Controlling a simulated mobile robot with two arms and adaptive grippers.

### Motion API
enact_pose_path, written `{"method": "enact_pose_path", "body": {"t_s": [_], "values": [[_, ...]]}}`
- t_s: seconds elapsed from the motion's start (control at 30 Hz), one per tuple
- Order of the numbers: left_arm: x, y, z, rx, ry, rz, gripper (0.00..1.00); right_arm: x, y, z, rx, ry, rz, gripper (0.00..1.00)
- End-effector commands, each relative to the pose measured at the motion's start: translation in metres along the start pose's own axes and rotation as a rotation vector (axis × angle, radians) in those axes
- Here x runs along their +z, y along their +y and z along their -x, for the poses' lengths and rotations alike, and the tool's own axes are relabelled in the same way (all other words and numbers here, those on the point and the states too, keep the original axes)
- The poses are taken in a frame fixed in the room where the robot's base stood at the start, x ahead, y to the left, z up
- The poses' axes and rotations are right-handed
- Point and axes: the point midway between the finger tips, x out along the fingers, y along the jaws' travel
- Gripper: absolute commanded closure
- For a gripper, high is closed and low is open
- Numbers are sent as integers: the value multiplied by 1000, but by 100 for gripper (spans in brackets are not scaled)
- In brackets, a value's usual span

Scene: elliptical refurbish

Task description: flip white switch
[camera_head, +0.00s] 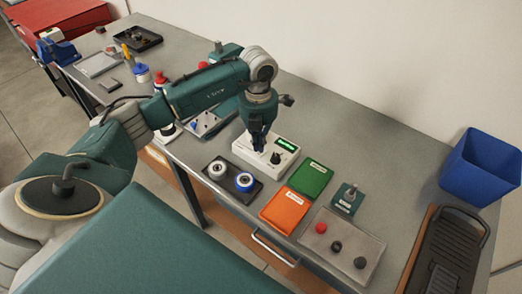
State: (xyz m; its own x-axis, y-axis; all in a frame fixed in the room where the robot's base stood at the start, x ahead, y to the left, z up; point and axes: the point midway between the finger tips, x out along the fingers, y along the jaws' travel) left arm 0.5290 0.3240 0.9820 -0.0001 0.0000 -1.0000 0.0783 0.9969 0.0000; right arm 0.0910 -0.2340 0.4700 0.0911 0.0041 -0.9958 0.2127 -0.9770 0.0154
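A white box (247,156) with a small green display (286,143) and a dark knob (275,158) sits on the grey workbench. My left gripper (259,146) points down over the left part of this box, and its fingers cover part of the top. I cannot tell whether the fingertips touch the box or whether they are open or shut. No white switch can be made out; the part under the gripper is hidden. My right gripper is not in view.
In front of the box are a dark tray (231,183) with two rolls, an orange card (285,210) and a green card (310,178). A panel (340,246) with red and black knobs lies to the right. A blue bin (481,168) stands far right.

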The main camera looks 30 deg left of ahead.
Motion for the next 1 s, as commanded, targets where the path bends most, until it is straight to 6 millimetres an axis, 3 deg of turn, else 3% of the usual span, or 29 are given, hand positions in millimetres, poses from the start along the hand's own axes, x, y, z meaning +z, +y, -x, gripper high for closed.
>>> {"method": "enact_pose_path", "body": {"t_s": [1.0], "values": [[0,0,-14,0,1,0,100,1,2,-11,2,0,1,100]]}}
